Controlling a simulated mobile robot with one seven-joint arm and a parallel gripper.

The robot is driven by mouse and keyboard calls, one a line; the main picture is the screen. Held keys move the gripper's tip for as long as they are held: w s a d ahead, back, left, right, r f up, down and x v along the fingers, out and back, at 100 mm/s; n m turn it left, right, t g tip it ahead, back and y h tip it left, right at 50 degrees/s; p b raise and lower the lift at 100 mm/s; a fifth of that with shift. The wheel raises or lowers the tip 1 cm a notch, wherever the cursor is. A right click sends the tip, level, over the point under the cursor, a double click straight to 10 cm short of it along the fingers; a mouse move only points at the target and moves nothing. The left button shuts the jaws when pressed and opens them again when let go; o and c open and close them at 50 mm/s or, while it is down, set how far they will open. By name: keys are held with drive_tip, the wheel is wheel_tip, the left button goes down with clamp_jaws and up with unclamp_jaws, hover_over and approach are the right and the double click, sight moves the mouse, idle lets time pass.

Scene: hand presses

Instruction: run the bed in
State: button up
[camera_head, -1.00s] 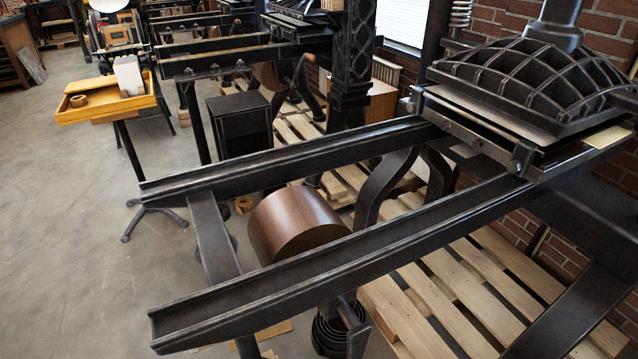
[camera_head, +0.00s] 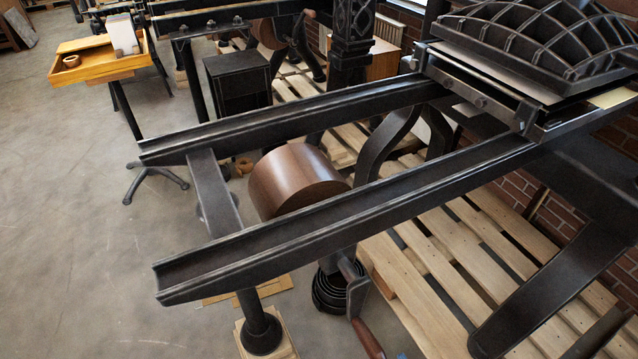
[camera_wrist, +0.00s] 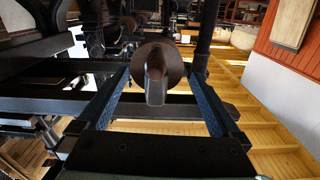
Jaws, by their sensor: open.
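The press bed (camera_head: 470,88) is a dark flat carriage under the ribbed platen (camera_head: 560,45), at the far right end of the two black rails (camera_head: 330,235). The front stretch of the rails is bare. A brown drum (camera_head: 295,180) sits between them. Below the near rail hangs a crank with a reddish-brown grip (camera_head: 368,340), cut off by the lower edge. In the wrist view my gripper (camera_wrist: 158,75) is open, one dark-blue finger on each side of a rounded brown handle end (camera_wrist: 156,88). I cannot tell whether either finger touches it.
A wooden pallet (camera_head: 455,250) lies under the press, with a brick wall behind it. A yellow tray (camera_head: 100,62) on a stand and a black cabinet (camera_head: 238,82) stand farther back. The concrete floor (camera_head: 80,240) at left is clear.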

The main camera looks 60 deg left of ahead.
drive_tip(key=shift+s+d+b, duration=0.1)
drive_tip(key=shift+d+b, duration=0.25)
drive_tip(key=shift+d, duration=2.15)
